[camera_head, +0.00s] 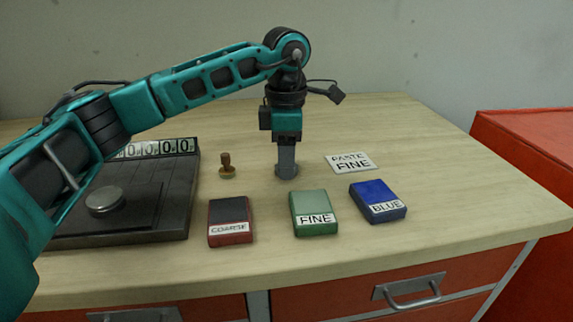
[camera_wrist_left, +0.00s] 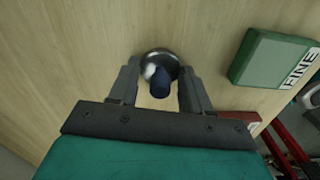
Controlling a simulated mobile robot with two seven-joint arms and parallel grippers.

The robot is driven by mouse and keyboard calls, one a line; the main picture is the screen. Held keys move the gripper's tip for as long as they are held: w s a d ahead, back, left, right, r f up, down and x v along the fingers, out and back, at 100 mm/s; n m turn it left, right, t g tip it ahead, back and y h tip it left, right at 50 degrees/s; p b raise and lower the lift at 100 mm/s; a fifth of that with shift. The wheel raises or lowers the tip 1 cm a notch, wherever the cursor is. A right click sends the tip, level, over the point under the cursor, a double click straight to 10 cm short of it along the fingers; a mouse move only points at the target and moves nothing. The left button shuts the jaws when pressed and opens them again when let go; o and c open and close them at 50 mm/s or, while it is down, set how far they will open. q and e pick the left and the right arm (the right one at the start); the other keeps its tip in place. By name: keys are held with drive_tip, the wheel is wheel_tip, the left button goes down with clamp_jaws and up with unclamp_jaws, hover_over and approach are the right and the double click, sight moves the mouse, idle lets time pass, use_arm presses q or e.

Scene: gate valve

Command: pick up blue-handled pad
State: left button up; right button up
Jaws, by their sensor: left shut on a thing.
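The blue-handled pad shows in the left wrist view as a dark blue handle (camera_wrist_left: 160,86) on a round grey base (camera_wrist_left: 152,58). My left gripper (camera_wrist_left: 160,80) is over it, pointing down, with one finger on each side of the handle, shut on it. In the head view my left gripper (camera_head: 287,165) reaches down to the table right of the brown-handled pad. There the fingers hide the blue handle, and only a grey rim shows at their tips. The base appears to be on or very near the table; I cannot tell which. My right gripper is not in view.
A brown-handled pad (camera_head: 227,168) stands to the left. A COARSE box (camera_head: 230,213), a green FINE box (camera_head: 314,205) and a BLUE box (camera_head: 376,194) lie in front. A PASTE FINE card (camera_head: 351,162) lies right. A dark device with a round disc (camera_head: 105,201) is at left.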

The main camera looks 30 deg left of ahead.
use_arm(q)
drive_tip(key=c, duration=0.5)
drive_tip(key=shift+c, duration=0.3)
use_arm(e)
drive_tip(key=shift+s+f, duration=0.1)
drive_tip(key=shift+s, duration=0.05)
use_arm(q)
drive_tip(key=shift+r, duration=0.15)
wheel_tip(320, 180, up, 20)
drive_tip(key=p, duration=0.4)
drive_tip(key=shift+p, duration=0.35)
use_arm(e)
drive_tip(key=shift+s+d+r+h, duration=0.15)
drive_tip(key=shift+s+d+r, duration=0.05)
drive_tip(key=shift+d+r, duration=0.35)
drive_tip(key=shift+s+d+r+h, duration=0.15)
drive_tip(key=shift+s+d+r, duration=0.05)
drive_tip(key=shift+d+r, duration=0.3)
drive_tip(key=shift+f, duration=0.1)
